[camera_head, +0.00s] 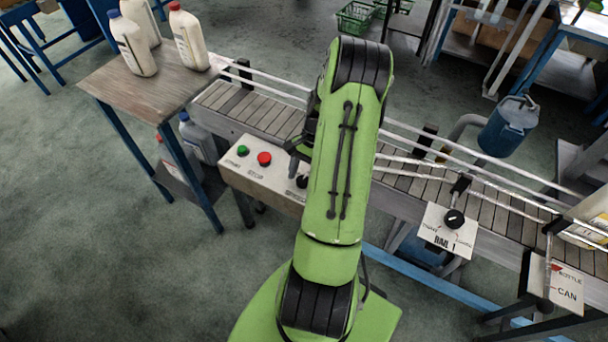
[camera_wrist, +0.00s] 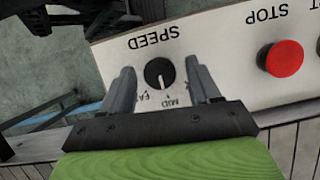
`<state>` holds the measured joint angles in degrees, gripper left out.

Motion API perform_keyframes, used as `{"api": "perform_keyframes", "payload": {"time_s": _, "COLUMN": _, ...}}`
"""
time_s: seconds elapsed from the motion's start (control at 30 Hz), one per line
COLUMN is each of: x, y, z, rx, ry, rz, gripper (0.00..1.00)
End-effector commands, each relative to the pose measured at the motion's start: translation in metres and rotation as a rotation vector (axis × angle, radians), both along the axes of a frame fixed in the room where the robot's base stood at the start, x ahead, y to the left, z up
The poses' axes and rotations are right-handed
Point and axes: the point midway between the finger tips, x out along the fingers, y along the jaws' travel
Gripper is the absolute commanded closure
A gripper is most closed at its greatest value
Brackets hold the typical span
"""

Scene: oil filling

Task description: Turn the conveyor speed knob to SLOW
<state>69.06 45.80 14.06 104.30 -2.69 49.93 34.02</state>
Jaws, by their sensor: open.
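The black conveyor speed knob (camera_wrist: 159,73) sits on a white control panel (camera_wrist: 112,62), below the upside-down word SPEED in the wrist view. A thin pale mark on the knob points down the picture, roughly towards MID. FAST is partly visible at lower left; the SLOW label is hidden by the right finger. My gripper (camera_wrist: 160,67) is open, with one finger on each side of the knob and a gap to each. Whether the fingertips are down at knob height is unclear. In the head view the knob (camera_head: 302,181) shows beside my arm, which covers part of the panel.
A red STOP button (camera_wrist: 281,58) is beside the knob, with a green button (camera_head: 242,150) further left in the head view. The conveyor (camera_head: 258,114) runs behind the panel. Another knob (camera_head: 454,218) is at right. A table with white bottles (camera_head: 132,45) stands at left.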

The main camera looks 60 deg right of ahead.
Motion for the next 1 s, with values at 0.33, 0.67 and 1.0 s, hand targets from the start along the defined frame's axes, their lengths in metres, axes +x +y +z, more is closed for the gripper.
{"api": "perform_keyframes", "payload": {"time_s": 0.33, "x": 0.0001, "y": 0.0, "z": 0.0006, "rx": 0.001, "ry": 0.0, "rz": 0.0, "gripper": 0.67}}
{"api": "perform_keyframes", "payload": {"time_s": 0.67, "x": 0.0002, "y": -0.0002, "z": 0.0009, "rx": 0.0, "ry": 0.0, "rz": 0.008, "gripper": 0.93}}
{"api": "perform_keyframes", "payload": {"time_s": 1.0, "x": 0.0019, "y": 0.0, "z": 0.0011, "rx": 0.0, "ry": 0.001, "rz": 0.152, "gripper": 0.93}}
